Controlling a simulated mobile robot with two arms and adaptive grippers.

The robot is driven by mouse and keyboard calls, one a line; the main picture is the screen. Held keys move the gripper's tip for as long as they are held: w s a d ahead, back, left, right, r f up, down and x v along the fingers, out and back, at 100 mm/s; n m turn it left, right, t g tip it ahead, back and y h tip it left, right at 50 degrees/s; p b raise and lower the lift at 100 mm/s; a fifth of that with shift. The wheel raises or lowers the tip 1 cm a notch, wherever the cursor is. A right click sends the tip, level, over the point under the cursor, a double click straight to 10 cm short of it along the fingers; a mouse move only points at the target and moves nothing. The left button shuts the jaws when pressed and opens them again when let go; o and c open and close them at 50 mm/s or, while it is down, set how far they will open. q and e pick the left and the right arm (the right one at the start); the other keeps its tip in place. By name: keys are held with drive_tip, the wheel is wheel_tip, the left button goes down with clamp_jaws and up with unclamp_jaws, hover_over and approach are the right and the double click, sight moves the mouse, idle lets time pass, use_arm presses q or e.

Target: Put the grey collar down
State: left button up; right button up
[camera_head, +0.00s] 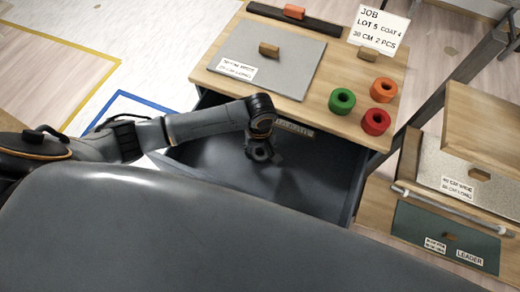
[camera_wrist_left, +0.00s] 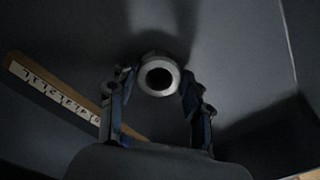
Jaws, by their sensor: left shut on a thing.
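The grey collar (camera_wrist_left: 143,82) is a short round ring with a dark hole, seen between my left fingers in the left wrist view. My left gripper (camera_wrist_left: 153,88) is shut on it. In the head view the left gripper (camera_head: 262,153) points down over the open dark drawer (camera_head: 325,190) under the worktable. The collar cannot be told apart from the gripper there. Whether it touches the drawer floor cannot be told. My right gripper is not in view.
Green (camera_head: 342,101), orange (camera_head: 383,90) and red (camera_head: 376,122) collars stand on the worktable (camera_head: 310,108) above the drawer. A grey sheet (camera_head: 300,55) and a job card (camera_head: 378,30) are there too. A labelled wooden edge (camera_wrist_left: 60,95) lies left of the left gripper.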

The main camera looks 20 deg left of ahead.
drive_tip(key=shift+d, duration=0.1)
use_arm(q)
drive_tip(key=o, duration=1)
drive_tip(key=shift+f, duration=0.1)
drive_tip(key=shift+o, duration=1.4)
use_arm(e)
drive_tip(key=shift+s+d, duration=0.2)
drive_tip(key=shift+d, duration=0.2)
use_arm(q)
wheel_tip(320, 180, up, 12)
drive_tip(key=p, duration=0.1)
drive_tip(key=shift+p, duration=0.35)
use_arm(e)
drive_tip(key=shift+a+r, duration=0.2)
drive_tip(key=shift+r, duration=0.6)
